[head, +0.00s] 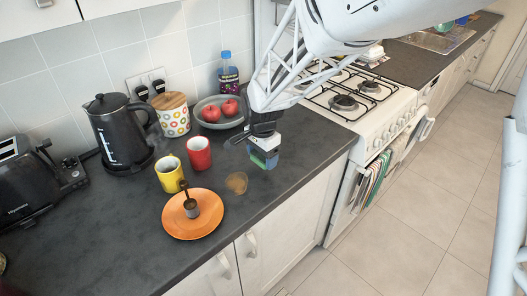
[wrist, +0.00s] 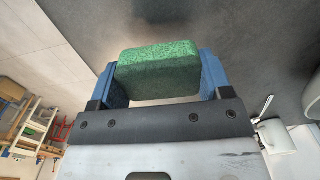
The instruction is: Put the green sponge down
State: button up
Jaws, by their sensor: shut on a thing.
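The green sponge (wrist: 160,72) is held between the two blue fingers of my gripper (wrist: 160,85) in the wrist view. In the head view my gripper (head: 264,158) is over the dark counter (head: 290,170), to the left of the stove, and a bit of the green sponge (head: 263,164) shows between its fingers. The sponge is low and close to the counter top; I cannot tell whether it touches it.
An orange plate (head: 170,222) with a small cup, a brown round item (head: 237,182), a red mug (head: 199,152) and a yellow mug (head: 169,174) stand left of my gripper. A bowl of red apples (head: 228,122) is behind. Bare counter lies in front.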

aim_at(262, 164)
jog(key=shift+f, duration=0.1)
jog(key=shift+f, duration=1.7)
jog(key=shift+f, duration=0.1)
jog(key=o, duration=1.1)
jog(key=shift+c, duration=0.2)
notch_tip(262, 164, up, 12)
jog(key=shift+r, duration=0.15)
